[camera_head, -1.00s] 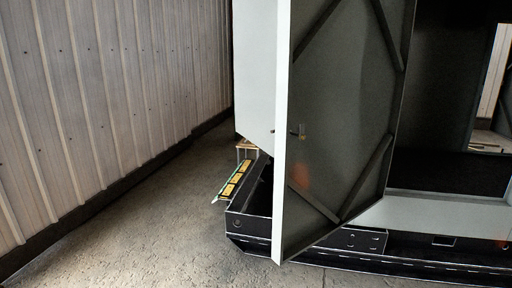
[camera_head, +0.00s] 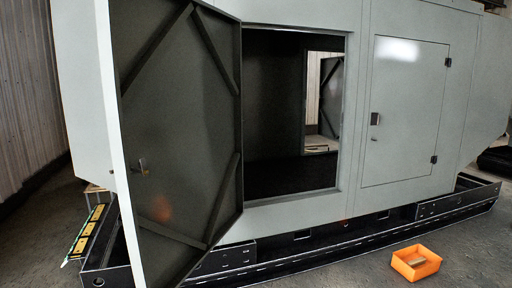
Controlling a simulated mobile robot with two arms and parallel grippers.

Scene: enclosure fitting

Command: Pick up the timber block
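A small orange bin (camera_head: 430,269) sits on the floor at the lower right. A small pale piece, possibly the timber block (camera_head: 416,262), shows inside it, mostly hidden by the bin's walls. It is too small to tell its shape. Neither of my grippers is in view.
A large grey enclosure (camera_head: 400,110) stands on a black base frame (camera_head: 330,240). Its left door (camera_head: 180,130) is open towards me and its right door (camera_head: 403,112) is shut. A yellow and green rail-like thing (camera_head: 86,232) lies at the left. Floor around the bin is clear.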

